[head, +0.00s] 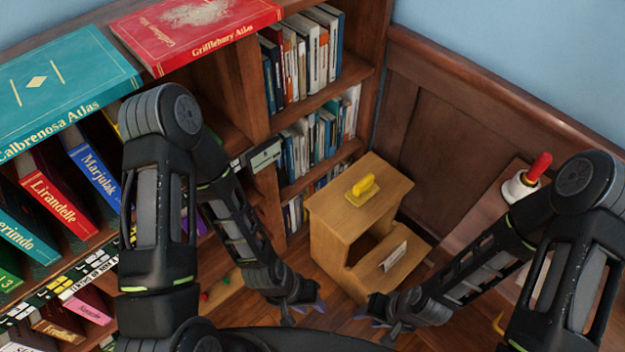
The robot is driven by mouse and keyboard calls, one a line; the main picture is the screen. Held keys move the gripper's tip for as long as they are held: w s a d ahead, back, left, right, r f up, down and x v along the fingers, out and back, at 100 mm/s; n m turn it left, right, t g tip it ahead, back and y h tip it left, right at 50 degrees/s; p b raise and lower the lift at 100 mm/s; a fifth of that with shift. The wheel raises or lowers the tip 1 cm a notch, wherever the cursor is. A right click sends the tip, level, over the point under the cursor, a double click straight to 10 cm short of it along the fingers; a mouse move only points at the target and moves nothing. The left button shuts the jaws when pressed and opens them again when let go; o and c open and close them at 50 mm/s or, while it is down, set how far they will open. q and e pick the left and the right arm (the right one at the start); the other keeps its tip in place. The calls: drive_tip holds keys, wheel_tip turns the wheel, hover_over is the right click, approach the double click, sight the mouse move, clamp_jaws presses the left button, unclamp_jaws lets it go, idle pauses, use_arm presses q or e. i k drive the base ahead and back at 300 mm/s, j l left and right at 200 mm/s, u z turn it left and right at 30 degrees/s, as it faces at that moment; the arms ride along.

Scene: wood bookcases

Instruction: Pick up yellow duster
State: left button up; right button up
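The yellow duster (362,190) lies on the top step of a wooden step stool (330,208), near the middle of the head view. My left gripper (305,308) is low in front of the stool, to its left, apart from the duster. My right gripper (375,318) is low in front of the stool, also apart from the duster. Fingers of both grippers show small and dark, with no object seen between them. The fingers of each look spread.
Bookcases with many books stand at left and behind the stool. A red atlas (195,30) and a teal atlas (65,85) lie on top. A red-handled bell (527,180) stands at right near the panelled wall (445,130).

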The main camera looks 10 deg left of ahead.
sight(365, 189)
drive_tip(key=l+u, duration=0.15)
drive_tip(key=u, duration=0.3)
drive_tip(key=l+u, duration=0.2)
drive_tip(key=u, duration=0.2)
drive_tip(key=l+u, duration=0.2)
drive_tip(key=u, duration=0.25)
drive_tip(key=i, duration=0.55)
